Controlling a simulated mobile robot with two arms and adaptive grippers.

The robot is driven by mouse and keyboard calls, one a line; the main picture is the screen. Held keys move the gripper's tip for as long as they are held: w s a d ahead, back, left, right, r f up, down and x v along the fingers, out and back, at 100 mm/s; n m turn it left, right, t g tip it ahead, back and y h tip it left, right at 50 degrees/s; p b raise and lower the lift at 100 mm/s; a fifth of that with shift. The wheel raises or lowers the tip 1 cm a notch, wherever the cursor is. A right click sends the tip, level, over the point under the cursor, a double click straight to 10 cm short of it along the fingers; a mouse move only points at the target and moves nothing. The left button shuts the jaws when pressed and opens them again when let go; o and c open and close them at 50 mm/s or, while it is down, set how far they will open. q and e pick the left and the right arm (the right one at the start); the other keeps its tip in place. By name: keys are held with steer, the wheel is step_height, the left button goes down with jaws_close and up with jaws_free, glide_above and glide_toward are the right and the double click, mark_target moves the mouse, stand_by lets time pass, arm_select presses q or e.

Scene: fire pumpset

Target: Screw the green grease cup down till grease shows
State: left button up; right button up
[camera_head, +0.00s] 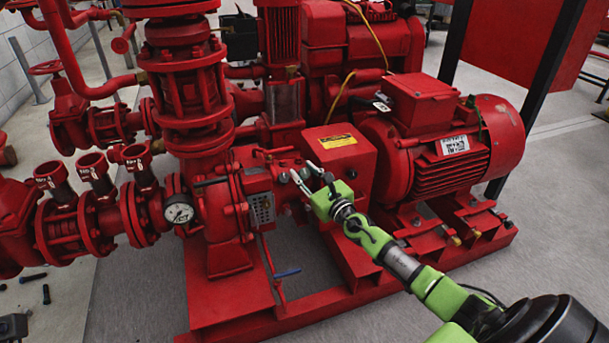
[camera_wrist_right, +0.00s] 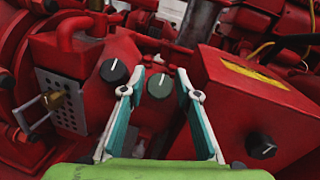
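The green grease cup (camera_wrist_right: 159,86), a small dark green round knob with a white mark on top, sits on the red bearing housing in the right wrist view. A similar black knob (camera_wrist_right: 114,71) is to its left. My right gripper (camera_wrist_right: 160,73) is open, with one finger on each side of the green cup. I cannot tell whether the fingers touch it. In the head view my right gripper (camera_head: 302,170) is at the housing between pump and motor; the cup cannot be made out there. No grease can be made out. My left gripper is not in view.
A red guard box (camera_wrist_right: 255,95) with a yellow label and a dark knob (camera_wrist_right: 262,147) stands close on the right. A perforated plate (camera_wrist_right: 62,100) and brass fitting are on the left. The red motor (camera_head: 455,145) and a pressure gauge (camera_head: 179,210) flank the housing.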

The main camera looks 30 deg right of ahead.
steer(key=shift+w, duration=0.1)
jaws_close()
steer(key=shift+m+h+p, duration=0.3)
steer(key=shift+m+p, duration=0.1)
steer(key=shift+p, duration=0.1)
